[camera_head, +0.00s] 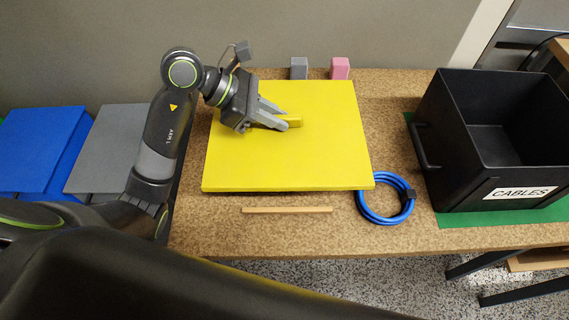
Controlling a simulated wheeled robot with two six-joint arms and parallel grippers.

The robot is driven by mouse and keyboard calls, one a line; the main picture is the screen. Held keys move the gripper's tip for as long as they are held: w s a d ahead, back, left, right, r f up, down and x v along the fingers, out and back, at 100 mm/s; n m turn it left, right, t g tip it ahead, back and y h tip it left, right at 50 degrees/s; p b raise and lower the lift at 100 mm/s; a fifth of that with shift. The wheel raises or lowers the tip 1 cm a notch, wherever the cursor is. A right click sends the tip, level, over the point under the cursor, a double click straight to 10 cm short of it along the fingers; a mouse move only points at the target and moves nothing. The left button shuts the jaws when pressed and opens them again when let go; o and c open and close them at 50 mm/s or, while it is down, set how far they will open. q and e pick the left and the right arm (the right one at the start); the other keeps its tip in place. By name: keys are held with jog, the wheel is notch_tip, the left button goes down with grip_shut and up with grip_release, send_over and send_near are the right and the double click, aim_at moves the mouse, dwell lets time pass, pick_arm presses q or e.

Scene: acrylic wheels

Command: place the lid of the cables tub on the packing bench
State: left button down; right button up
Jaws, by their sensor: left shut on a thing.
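The yellow square lid (330,150) is over the middle of the packing bench (225,235), level or nearly so. I cannot tell whether it rests on the bench or hangs slightly above it. My left gripper (292,123) is shut on the lid's yellow handle (295,121) at its top. The black cables tub (455,145), with a white CABLES label, stands open at the right end of the bench. Its inside looks empty. My right gripper is not in view.
A blue cable coil (364,211) lies by the lid's front right corner. A wooden strip (287,210) lies in front of the lid. Grey (299,68) and pink (340,68) blocks stand behind it. A green mat (455,219) is under the tub. Blue (40,145) and grey (105,150) surfaces are left.

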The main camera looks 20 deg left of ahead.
aim_at(276, 135)
pick_arm(q)
notch_tip(276, 135, down, 6)
jog(key=shift+r, duration=0.25)
notch_tip(276, 135, down, 4)
jog(key=shift+f, duration=0.1)
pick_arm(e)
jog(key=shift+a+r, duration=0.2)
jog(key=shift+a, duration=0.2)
pick_arm(q)
jog(key=c, duration=1.4)
grip_release()
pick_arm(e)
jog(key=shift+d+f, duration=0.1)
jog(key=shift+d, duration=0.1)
